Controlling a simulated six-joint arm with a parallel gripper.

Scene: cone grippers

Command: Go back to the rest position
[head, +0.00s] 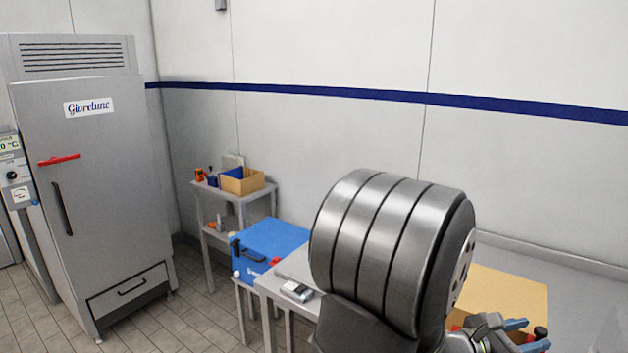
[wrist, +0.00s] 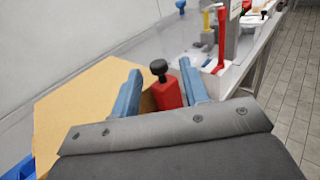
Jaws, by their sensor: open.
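My gripper (wrist: 160,72) shows in the wrist view with its two blue fingers apart. A red block-like thing with a black knob (wrist: 167,95) shows between the fingers; I cannot tell whether it touches either one. In the head view my gripper (head: 528,334) is at the lower right, in front of a tan cardboard surface (head: 510,290). My own large grey arm link hides much of the bench there. The tan cardboard (wrist: 75,95) is also left of and below the fingers in the wrist view.
The grey bench (wrist: 165,45) carries a red-handled tool (wrist: 221,35) and other items beyond the fingers. In the head view a blue cooler box (head: 275,245), a small device (head: 297,291), a shelf cart (head: 205,188) and a tall freezer (head: 85,190) stand left of my arm.

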